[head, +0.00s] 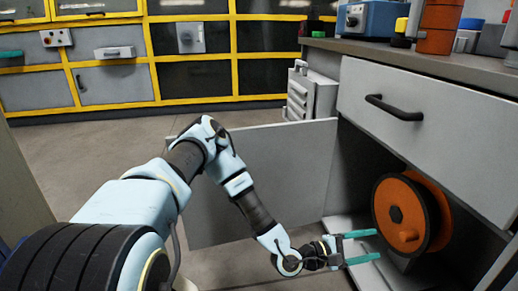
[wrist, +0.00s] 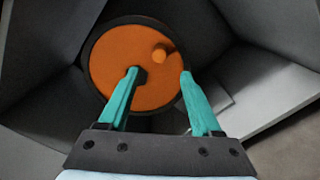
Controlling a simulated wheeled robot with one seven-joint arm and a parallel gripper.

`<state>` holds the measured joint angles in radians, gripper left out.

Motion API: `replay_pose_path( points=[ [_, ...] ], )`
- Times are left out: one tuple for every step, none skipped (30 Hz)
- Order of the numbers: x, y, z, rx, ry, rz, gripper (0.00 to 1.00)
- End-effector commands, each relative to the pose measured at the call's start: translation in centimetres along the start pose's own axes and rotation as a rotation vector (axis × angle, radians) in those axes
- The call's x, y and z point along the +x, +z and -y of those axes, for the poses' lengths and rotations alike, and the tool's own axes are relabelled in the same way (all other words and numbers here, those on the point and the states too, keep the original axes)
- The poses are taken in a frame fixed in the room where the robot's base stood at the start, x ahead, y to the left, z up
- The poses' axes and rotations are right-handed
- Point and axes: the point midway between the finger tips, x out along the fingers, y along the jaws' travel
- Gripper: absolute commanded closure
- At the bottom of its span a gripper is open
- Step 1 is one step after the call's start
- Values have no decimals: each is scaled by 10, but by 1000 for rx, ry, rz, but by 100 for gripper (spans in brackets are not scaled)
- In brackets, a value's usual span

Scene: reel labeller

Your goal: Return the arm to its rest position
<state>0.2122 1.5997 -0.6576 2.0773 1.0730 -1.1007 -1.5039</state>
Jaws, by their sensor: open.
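My gripper (head: 371,245) has teal fingers and is open, with nothing between them. In the head view it is low at the right, in front of the open cabinet under the counter, its fingers pointing right into the opening. In the wrist view the gripper (wrist: 158,75) points at an orange reel (wrist: 115,65) with a dark rim and a small orange knob. One finger overlaps the reel's face in that view; whether it touches cannot be told. In the head view the reel (head: 392,200) stands upright inside the cabinet, apart from the fingertips. My arm is stretched forward and low.
The open cabinet door (head: 262,185) stands behind my forearm. A closed drawer (head: 440,125) with a black handle (head: 394,108) is above the reel. The counter (head: 420,62) holds a blue device (head: 362,19) and containers. Open floor (head: 75,165) lies to the left.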

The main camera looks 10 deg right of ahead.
Motion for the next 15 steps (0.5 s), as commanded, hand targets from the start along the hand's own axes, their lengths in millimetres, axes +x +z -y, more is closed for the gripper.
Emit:
replay_pose_path(
  points=[
    [-1, -2, -1, 13, -10, -5, 34],
    [-2, -4, -2, 26, -22, -10, 34],
    [-5, -7, -3, 53, -45, -21, 34],
    [-8, -12, -4, 81, -70, -33, 34],
    [-12, -17, -5, 114, -99, -47, 34],
    [-19, -25, -7, 167, -147, -70, 34],
    [-25, -32, -9, 211, -188, -89, 34],
    [-33, -40, -11, 257, -234, -110, 34],
    [-45, -51, -15, 322, -299, -141, 34],
    [-54, -59, -19, 367, -348, -164, 34],
    [-65, -67, -22, 412, -398, -187, 34],
    [-80, -77, -29, 470, -463, -217, 34],
    [-92, -84, -34, 509, -513, -239, 34],
    [-104, -91, -39, 547, -561, -261, 34],
    [-122, -99, -48, 594, -626, -291, 34]
  ],
)
